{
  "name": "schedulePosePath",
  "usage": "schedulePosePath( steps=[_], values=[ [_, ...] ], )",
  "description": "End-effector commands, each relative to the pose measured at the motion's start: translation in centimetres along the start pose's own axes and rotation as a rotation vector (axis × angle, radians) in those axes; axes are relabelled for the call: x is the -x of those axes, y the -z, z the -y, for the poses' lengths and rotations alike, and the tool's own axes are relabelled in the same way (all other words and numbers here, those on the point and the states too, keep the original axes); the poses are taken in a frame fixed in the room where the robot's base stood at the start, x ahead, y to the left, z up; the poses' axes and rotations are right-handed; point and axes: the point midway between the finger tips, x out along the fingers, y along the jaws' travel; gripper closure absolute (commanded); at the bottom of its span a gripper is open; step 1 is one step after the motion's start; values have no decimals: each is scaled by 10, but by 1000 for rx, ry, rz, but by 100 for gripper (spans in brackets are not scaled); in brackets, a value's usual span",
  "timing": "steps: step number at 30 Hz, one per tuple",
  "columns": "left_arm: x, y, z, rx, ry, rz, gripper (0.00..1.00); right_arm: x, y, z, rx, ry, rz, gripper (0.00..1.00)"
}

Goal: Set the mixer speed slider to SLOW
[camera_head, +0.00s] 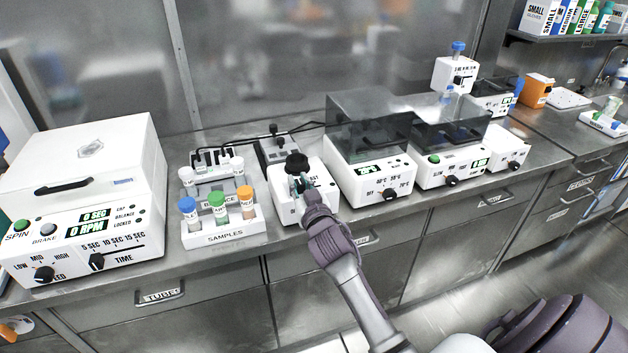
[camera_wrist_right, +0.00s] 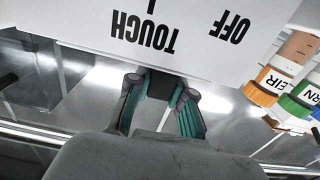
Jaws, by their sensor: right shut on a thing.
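The mixer (camera_head: 318,208) is a white box with a black round top, at the middle of the counter in the head view. Its front shows large in the wrist view (camera_wrist_right: 185,48), with the upside-down words TOUCH and OFF. My right gripper (camera_head: 298,184) is at the mixer's front. In the wrist view its fingers (camera_wrist_right: 162,98) are close together at the panel's edge, shut on a small dark part that appears to be the speed slider's knob. The knob is mostly hidden, and its setting cannot be read. My left gripper is not in view.
A sample rack (camera_head: 224,237) with colour-capped tubes stands just left of the mixer. A large white centrifuge (camera_head: 85,160) is farther left. A dark-lidded heater (camera_head: 372,185) stands close on the right, with more devices beyond. Drawers line the counter front.

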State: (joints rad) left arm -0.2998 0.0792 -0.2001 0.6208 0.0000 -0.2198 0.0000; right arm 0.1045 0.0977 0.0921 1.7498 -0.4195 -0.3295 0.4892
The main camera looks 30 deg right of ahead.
Motion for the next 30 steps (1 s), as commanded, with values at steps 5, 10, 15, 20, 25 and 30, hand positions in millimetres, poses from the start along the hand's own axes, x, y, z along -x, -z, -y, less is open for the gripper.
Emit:
schedulePosePath(
  steps=[5, 10, 15, 20, 25, 30],
  values=[
    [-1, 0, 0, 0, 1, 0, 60, 0, -1, 9, 2, 1, 2, 100],
    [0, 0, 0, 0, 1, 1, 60, 0, -1, 10, 1, 2, 3, 100],
    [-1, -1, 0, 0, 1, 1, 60, 0, -1, 9, 1, 2, 3, 56],
    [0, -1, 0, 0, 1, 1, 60, 0, -1, 8, 1, 0, 2, 52],
    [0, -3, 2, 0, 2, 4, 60, 1, 0, 8, 2, 0, 2, 52],
    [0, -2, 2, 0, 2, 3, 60, 18, -2, 8, 1, 0, 3, 52]
  ],
)
